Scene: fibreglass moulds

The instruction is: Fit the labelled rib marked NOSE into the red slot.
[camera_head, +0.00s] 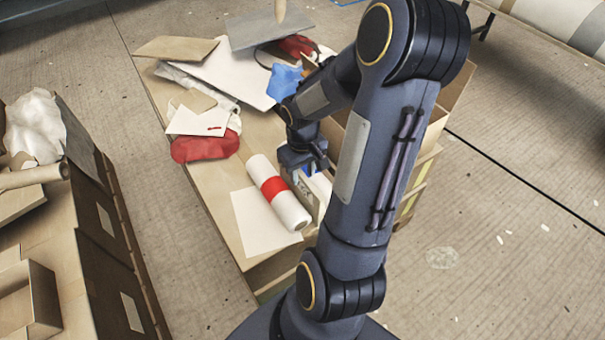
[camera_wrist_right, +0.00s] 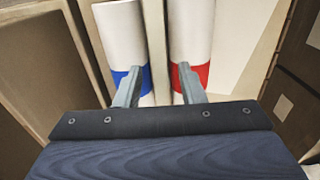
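My right gripper (camera_head: 303,160) is over the table's right side, partly hidden by my arm. In the right wrist view my right gripper (camera_wrist_right: 160,70) has its two fingers apart, with no held object visible between them. A white roll with a red band (camera_head: 278,192) lies on the table beside the gripper. In the wrist view the red-banded roll (camera_wrist_right: 190,35) is behind the right finger. A white roll with a blue band (camera_wrist_right: 120,35) is behind the left finger. I cannot read a NOSE label or make out a slot. My left gripper is out of view.
The table (camera_head: 212,187) holds a red bundle (camera_head: 205,146), a blue cloth (camera_head: 284,82) and several pale sheets. A cardboard box (camera_head: 455,92) stands right of it, partly behind my arm. Another cluttered bench (camera_head: 85,205) is at left. Floor between them is clear.

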